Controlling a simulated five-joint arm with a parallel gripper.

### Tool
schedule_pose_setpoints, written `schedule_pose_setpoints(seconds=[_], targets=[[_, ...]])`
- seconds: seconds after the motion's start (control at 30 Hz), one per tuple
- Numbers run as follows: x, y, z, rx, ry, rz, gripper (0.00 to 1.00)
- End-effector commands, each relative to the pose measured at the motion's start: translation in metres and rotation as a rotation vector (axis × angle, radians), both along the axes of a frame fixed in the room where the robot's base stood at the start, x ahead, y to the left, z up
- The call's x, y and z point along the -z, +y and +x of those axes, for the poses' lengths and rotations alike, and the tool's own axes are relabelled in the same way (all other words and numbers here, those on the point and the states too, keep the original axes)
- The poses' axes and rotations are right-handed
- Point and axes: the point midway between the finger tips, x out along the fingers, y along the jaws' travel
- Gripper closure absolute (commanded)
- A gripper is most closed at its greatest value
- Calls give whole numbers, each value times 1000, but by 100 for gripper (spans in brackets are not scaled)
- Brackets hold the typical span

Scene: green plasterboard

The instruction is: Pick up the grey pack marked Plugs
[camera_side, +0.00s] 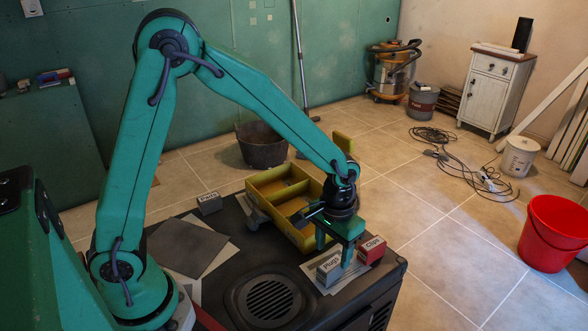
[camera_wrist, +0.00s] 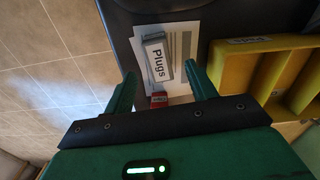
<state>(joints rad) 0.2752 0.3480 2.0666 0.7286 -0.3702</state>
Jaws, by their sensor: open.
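The grey pack marked Plugs (camera_side: 328,270) lies on a white sheet near the front corner of the dark worktop. In the wrist view the same pack (camera_wrist: 157,60) sits label up, roughly in line with the gap between my fingers and partly beyond their tips. My gripper (camera_side: 336,254) is open and empty, pointing down close to the pack. In the wrist view my gripper (camera_wrist: 160,70) has one finger on each side of the gap, with no visible grip on the pack. I cannot tell the exact height of the fingertips over it.
A red pack marked Clips (camera_side: 372,250) lies just right of the Plugs pack. A yellow divided tray (camera_side: 266,199) stands behind. Another grey labelled pack (camera_side: 209,203) is left of the tray. The worktop's edge (camera_side: 385,272) is close by.

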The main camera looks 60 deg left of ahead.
Motion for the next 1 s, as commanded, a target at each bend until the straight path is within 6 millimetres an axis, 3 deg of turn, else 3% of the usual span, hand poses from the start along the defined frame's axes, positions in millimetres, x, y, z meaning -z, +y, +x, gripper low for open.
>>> schedule_pose_setpoints(seconds=[0.27, 0.7, 1.0], targets=[[5, 0, 0, 0, -1, 0, 44], [48, -2, -1, 0, 1, 0, 44], [53, -2, -1, 0, -1, 0, 44]])
